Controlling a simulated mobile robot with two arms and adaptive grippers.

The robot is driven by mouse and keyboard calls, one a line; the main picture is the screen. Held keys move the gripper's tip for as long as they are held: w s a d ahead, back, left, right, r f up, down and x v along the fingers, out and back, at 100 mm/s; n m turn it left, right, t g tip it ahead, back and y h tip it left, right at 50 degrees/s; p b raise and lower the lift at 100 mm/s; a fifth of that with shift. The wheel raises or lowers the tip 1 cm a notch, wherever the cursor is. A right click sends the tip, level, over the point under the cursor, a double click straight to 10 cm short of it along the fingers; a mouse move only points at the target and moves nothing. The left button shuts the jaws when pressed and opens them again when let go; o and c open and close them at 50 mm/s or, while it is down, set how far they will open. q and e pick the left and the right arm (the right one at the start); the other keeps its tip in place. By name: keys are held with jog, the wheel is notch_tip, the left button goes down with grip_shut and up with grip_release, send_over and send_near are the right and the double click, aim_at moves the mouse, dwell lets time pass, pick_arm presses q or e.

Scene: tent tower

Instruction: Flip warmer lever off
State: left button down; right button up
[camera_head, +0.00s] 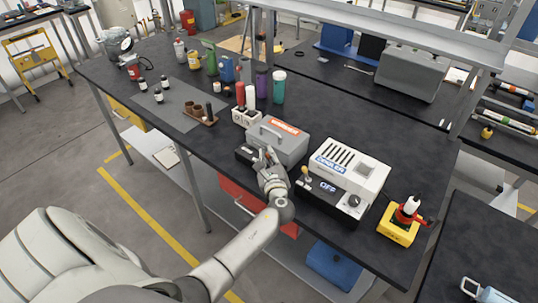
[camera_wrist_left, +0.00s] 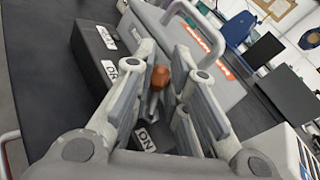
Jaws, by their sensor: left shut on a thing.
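The warmer (camera_head: 290,146) is a grey box with a top handle and an orange label, on the dark bench in the head view. Its grey body (camera_wrist_left: 215,75) and black control base (camera_wrist_left: 92,52) also show in the left wrist view. The lever (camera_wrist_left: 160,78) has an orange-brown knob and stands between the fingers of my left gripper (camera_wrist_left: 158,88). The fingers are closed in on it from both sides. An ON label shows below the lever, and another label lies at its upper left. In the head view my left gripper (camera_head: 266,160) is at the warmer's front and hides the lever. My right gripper is not in view.
A white cooler (camera_head: 346,171) with a dark front panel reading OFF stands close to the right of the warmer. A yellow block with a red-and-white item (camera_head: 401,223) is further right. A white holder (camera_head: 245,117) with red and white cylinders stands left of the warmer.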

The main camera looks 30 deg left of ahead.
pick_arm(q)
jog(key=c, duration=1.7)
grip_release()
jog(key=shift+s+d, duration=0.2)
jog(key=v, duration=1.1)
jog(key=shift+s+d, duration=0.2)
